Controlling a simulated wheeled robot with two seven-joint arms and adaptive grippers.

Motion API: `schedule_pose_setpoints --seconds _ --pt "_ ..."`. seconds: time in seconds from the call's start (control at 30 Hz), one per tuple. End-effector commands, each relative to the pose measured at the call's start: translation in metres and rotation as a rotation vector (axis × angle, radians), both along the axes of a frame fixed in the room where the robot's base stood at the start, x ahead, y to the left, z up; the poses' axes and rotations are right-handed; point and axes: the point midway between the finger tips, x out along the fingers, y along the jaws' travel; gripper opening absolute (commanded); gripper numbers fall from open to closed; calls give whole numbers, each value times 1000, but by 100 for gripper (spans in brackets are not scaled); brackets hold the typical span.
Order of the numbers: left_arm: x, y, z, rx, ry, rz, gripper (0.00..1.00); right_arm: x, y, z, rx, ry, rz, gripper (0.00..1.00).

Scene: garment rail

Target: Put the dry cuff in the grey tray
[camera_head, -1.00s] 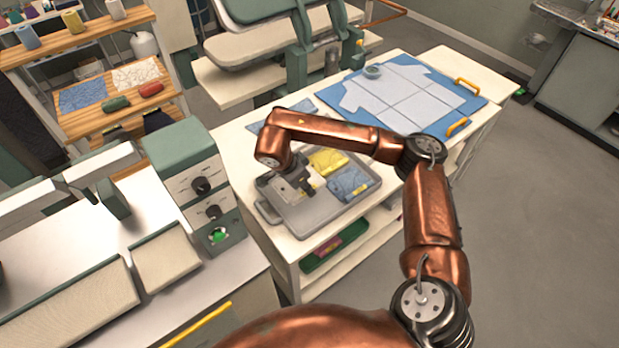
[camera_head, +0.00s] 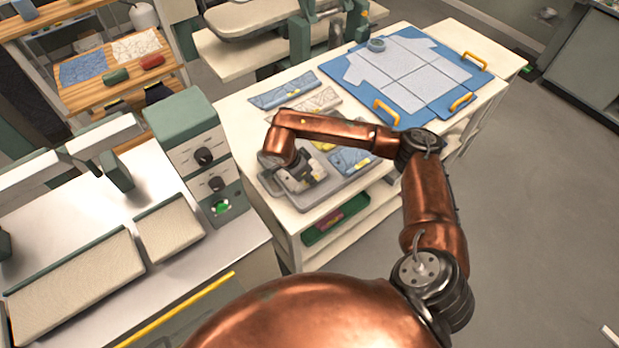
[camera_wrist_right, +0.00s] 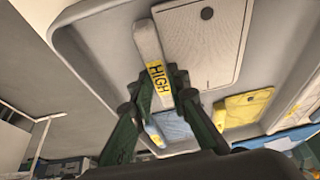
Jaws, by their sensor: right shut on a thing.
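The grey tray (camera_head: 312,206) stands on the near left end of the white table. A blue cloth piece (camera_head: 350,159) and a yellow one (camera_head: 322,146), partly hidden by my arm, are at its far side. My right gripper (camera_head: 310,178) is over the tray. In the right wrist view, its dark green fingers (camera_wrist_right: 163,85) are closed around a pale slim piece with a yellow label reading HIGH (camera_wrist_right: 157,72). Yellow cloth (camera_wrist_right: 245,105) and blue cloth (camera_wrist_right: 172,126) show beyond. I cannot tell which cloth is the dry cuff. My left gripper is out of view.
A pale speckled plate (camera_wrist_right: 205,40) lies in the tray. More cloth pieces, blue (camera_head: 283,91) and pale (camera_head: 313,103), lie behind my forearm. A blue board with a pale shirt shape (camera_head: 398,75) fills the table's far end. A control box (camera_head: 195,158) stands close left.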

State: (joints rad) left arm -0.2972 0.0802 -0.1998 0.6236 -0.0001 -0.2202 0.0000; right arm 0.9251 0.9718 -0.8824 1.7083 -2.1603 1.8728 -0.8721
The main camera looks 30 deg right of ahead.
Motion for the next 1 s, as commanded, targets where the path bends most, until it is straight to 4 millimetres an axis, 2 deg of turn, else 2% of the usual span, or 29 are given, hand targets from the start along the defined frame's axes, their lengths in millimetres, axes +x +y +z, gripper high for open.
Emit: schedule_pose_setpoints --seconds 0.07,0.1,0.33,0.6,0.73,0.87,1.0 --pt "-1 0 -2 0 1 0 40 0 0 -3 0 0 0 0" --pt "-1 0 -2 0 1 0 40 0 0 -2 0 0 0 17" --pt "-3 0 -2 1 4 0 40 0 0 -2 0 0 1 33" --pt "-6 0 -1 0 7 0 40 0 0 -1 0 0 1 33" --pt "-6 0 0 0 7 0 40 1 3 7 1 -2 2 33" --pt "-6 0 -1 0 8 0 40 1 11 28 0 -4 4 33" --pt "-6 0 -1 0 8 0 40 0 23 56 0 -5 4 33"
